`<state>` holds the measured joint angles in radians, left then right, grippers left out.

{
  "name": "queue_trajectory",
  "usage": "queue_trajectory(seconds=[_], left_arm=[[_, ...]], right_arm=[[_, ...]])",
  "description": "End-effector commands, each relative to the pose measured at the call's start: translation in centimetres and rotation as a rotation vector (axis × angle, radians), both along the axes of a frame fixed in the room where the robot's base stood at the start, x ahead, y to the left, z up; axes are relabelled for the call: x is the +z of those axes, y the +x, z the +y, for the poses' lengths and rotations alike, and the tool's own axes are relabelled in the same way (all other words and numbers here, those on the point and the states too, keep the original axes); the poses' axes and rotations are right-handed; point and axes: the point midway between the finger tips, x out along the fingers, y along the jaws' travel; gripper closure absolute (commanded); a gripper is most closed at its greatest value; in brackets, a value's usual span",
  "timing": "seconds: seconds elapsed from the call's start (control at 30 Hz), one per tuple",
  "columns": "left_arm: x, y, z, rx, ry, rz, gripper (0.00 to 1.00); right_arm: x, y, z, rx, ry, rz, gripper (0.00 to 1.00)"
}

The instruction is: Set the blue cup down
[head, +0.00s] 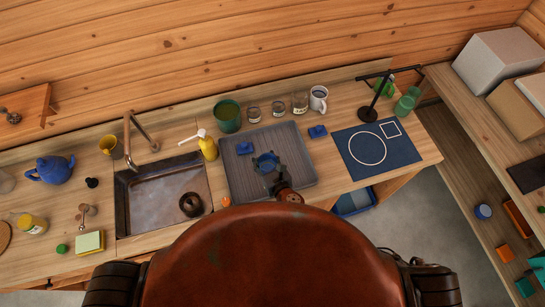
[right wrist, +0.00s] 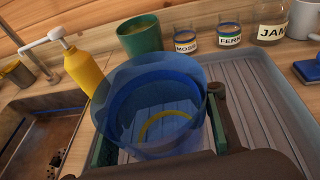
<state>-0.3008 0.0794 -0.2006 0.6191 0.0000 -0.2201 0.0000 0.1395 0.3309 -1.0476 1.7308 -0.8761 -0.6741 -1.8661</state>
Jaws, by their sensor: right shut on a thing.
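The blue cup (head: 264,159) is see-through and sits in my right gripper (head: 269,167), over the grey ribbed drainer tray (head: 303,171). In the right wrist view the cup (right wrist: 150,85) fills the middle, its open mouth toward the camera, with a yellow arc seen through it. The right gripper (right wrist: 160,135) is shut on the cup, a green-padded finger on each side. The tray (right wrist: 262,125) shows behind and below; I cannot tell whether the cup's base touches it. My left gripper is not in view.
A green pot (head: 227,117), jars (head: 277,109) and a white mug (head: 318,98) stand behind. A yellow soap bottle (head: 208,148) and sink (head: 155,205) are left, a blue mat (head: 394,158) right.

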Motion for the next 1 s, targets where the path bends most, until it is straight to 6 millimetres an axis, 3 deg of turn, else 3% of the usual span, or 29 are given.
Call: queue_trajectory(seconds=[0.13,0.3,0.47,0.7,1.0], left_arm=[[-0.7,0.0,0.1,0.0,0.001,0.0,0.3],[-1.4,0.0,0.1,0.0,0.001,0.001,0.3],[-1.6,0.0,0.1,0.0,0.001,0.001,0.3],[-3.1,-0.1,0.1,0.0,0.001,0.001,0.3],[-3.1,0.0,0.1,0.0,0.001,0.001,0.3]], right_arm=[[-2.9,2.2,-1.7,-0.002,-0.002,0.003,1.0],[-5.0,3.8,-2.7,-0.002,0.0,0.001,1.0],[-5.7,4.4,-3.1,-0.002,0.0,0.0,1.0],[-9.1,4.8,-3.5,-0.001,0.002,0.004,1.0],[-9.4,4.8,-3.4,0.001,0.001,0.001,1.0]])
